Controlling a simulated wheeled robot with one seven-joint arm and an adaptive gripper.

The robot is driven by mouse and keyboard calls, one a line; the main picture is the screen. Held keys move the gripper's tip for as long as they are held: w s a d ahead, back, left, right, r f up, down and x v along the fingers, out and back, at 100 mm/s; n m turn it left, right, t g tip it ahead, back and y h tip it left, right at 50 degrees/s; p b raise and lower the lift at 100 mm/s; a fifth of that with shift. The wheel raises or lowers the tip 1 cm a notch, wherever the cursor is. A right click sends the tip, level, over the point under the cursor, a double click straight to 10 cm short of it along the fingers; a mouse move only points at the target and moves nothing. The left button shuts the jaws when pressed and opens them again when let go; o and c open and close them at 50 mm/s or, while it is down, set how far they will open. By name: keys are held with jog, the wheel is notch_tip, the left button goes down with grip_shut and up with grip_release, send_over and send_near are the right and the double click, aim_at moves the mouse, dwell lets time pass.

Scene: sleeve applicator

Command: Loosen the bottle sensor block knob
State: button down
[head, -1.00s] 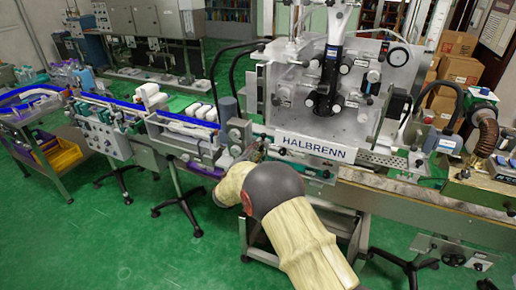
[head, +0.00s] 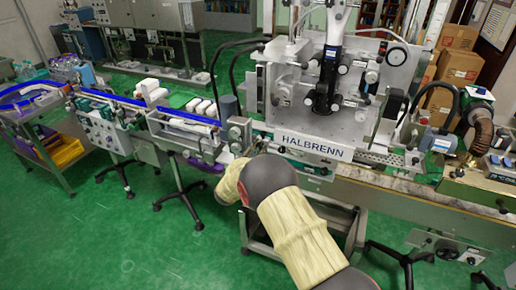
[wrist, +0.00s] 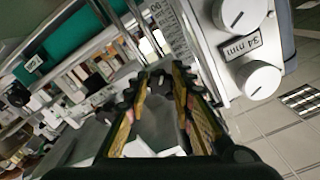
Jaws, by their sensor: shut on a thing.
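In the wrist view my gripper (wrist: 160,82) has its two padded fingers closed around a dark grey rounded piece (wrist: 158,108). This looks like the bottle sensor block knob, but the fingers cover much of it and I cannot tell whether it is loose. In the head view my arm reaches to the front left of the HALBRENN machine (head: 315,146). It hides the knob and most of my gripper there.
Two white dials, an upper one (wrist: 240,12) and a lower one (wrist: 258,80), sit on a metal block marked "34 mm", close right of my gripper. Thin metal rods pass above the fingers. A conveyor (head: 185,128) runs left. Green floor (head: 120,235) is open at front left.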

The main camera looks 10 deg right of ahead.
dwell(0.4)
jog(key=c, duration=1.6)
grip_release()
jog(key=shift+c, duration=0.2)
jog(key=shift+o, duration=0.7)
jog(key=shift+s+a, duration=0.1)
jog(key=v, duration=1.1)
jog(key=shift+s+a, duration=0.2)
jog(key=shift+s, duration=0.1)
jog(key=shift+f, duration=0.15)
